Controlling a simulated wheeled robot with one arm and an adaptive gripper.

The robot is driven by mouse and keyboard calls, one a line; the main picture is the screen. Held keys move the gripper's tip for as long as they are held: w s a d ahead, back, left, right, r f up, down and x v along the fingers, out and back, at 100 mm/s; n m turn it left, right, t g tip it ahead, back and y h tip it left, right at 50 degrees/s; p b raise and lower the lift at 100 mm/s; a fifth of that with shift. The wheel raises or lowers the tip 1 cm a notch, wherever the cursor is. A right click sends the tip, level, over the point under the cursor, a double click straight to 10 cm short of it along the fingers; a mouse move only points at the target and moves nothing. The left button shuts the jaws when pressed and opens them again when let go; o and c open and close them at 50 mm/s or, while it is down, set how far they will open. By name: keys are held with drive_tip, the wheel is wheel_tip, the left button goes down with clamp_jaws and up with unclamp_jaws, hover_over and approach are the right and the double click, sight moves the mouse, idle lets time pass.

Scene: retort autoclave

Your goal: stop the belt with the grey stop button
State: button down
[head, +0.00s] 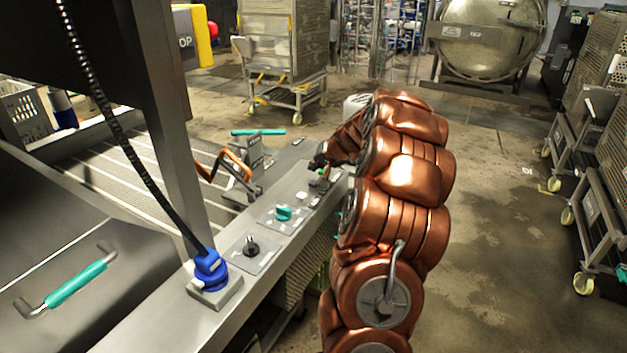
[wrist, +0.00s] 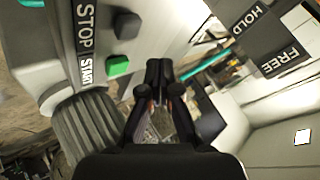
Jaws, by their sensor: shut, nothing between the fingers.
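The grey stop button (wrist: 127,26) sits on a pale panel beside the STOP label, at the upper left of the wrist view. The green start button (wrist: 118,66) is just below it, beside the START label. My gripper (wrist: 158,66) is shut and empty. In the wrist view its fingertips appear to the right of the green button and below right of the grey one. I cannot tell whether they touch the panel. In the head view my gripper (head: 317,162) is over the far part of the metal ledge, and I cannot make out the grey button there. A slatted belt surface (head: 125,168) lies left of the ledge.
A HOLD/FREE plate (wrist: 262,38) is right of my gripper. Open floor lies to the right; wheeled racks (head: 590,190) stand beyond.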

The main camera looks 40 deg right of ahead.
drive_tip(key=shift+r+p, duration=0.5)
drive_tip(key=shift+r, duration=0.7)
drive_tip(key=s+a+r+n+g+y+p, duration=0.1)
drive_tip(key=a+r+n+g+y, duration=0.15)
drive_tip(key=a, duration=1.05)
drive_tip(key=s+a+r+n+g+y+p, duration=0.1)
drive_tip(key=s+a+r+n+p, duration=0.15)
drive_tip(key=a, duration=1.05)
drive_tip(key=s+a+r+n+g, duration=0.2)
drive_tip(key=s+a+n+g, duration=0.1)
drive_tip(key=s+a, duration=0.8)
drive_tip(key=s+a+n+g+h+p, duration=0.1)
drive_tip(key=s+a+g, duration=0.1)
drive_tip(key=s, duration=1)
drive_tip(key=s+a+n+g+h+p, duration=0.1)
drive_tip(key=s+a, duration=0.4)
drive_tip(key=s, duration=0.6)
drive_tip(key=shift+s+f+g+p, duration=0.15)
drive_tip(key=shift+s+g+p, duration=0.2)
drive_tip(key=shift+g+p, duration=0.45)
